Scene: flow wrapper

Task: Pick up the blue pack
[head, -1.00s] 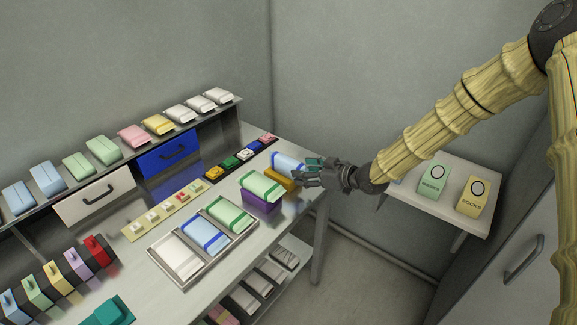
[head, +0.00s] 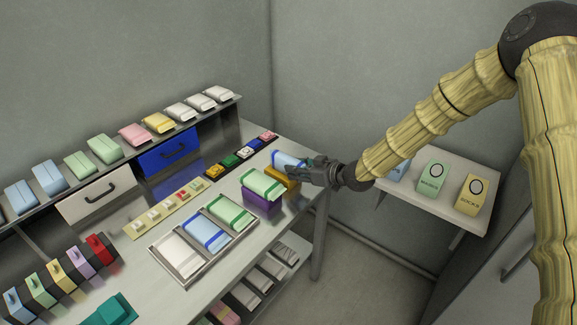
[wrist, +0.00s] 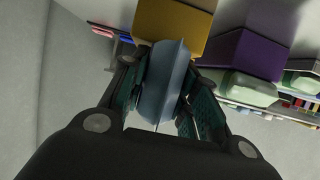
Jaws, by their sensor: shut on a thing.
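A light blue pack with darker blue bands (head: 287,160) is at the back right end of the bench, at the top of a yellow block (head: 288,183). My gripper (head: 308,168) reaches in from the right and is shut on this pack. In the wrist view the pack (wrist: 163,82) sits between the two dark fingers with teal pads (wrist: 160,98), and the yellow block (wrist: 173,25) shows right behind it. I cannot tell whether the pack still touches the block. Another blue-banded pack (head: 207,233) lies in the middle of a metal tray (head: 177,277).
A purple block (head: 262,204) bearing a green pack (head: 263,184) stands close left of the held pack. A row of small coloured items (head: 230,161) lies behind. A side table (head: 446,212) with labelled packs stands at right. The air above the bench is clear.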

